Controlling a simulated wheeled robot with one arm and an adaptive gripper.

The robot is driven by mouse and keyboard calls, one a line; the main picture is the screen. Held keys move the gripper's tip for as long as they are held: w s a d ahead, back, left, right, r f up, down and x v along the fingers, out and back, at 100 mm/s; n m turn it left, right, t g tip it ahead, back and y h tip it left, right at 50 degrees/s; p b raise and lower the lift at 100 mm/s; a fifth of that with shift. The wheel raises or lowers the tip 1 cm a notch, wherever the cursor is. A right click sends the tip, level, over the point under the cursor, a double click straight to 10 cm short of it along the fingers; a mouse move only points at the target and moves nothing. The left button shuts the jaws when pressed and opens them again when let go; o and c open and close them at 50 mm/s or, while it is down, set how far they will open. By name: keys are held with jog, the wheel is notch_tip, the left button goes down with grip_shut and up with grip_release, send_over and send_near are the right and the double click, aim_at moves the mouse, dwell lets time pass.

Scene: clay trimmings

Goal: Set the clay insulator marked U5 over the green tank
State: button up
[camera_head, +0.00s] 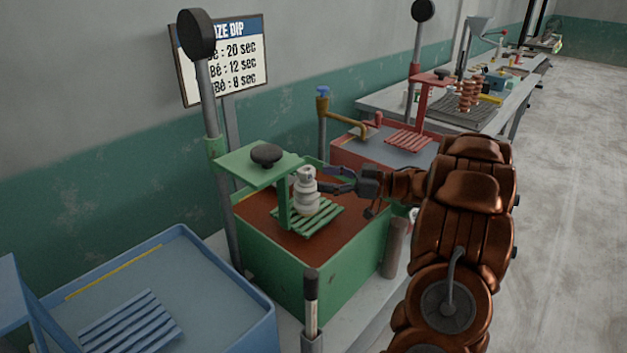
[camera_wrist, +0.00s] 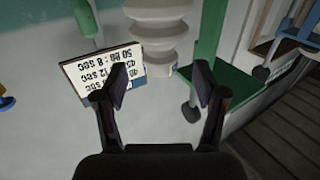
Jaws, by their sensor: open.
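A pale ribbed clay insulator (camera_head: 306,194) stands upright on a green slatted rack (camera_head: 325,217) over the green tank (camera_head: 325,275), which holds brown liquid. No U5 mark is legible on it. My gripper (camera_head: 329,179) is open just to the right of the insulator, pointing at it. In the wrist view, the insulator (camera_wrist: 160,28) lies beyond the two spread fingertips (camera_wrist: 160,78) and nothing is between them. Whether a fingertip touches it I cannot tell.
A green plate with a dark knob (camera_head: 266,155) hangs above the tank beside the insulator. A blue tank (camera_head: 190,290) stands at left, a red tank (camera_head: 375,155) behind. A brush-like upright (camera_head: 311,290) is in front. Copper-coloured insulators (camera_head: 468,95) stand farther back.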

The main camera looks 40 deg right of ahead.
jog(key=v, duration=0.6)
jog(key=shift+s+d+b, duration=0.2)
jog(key=shift+b, duration=0.25)
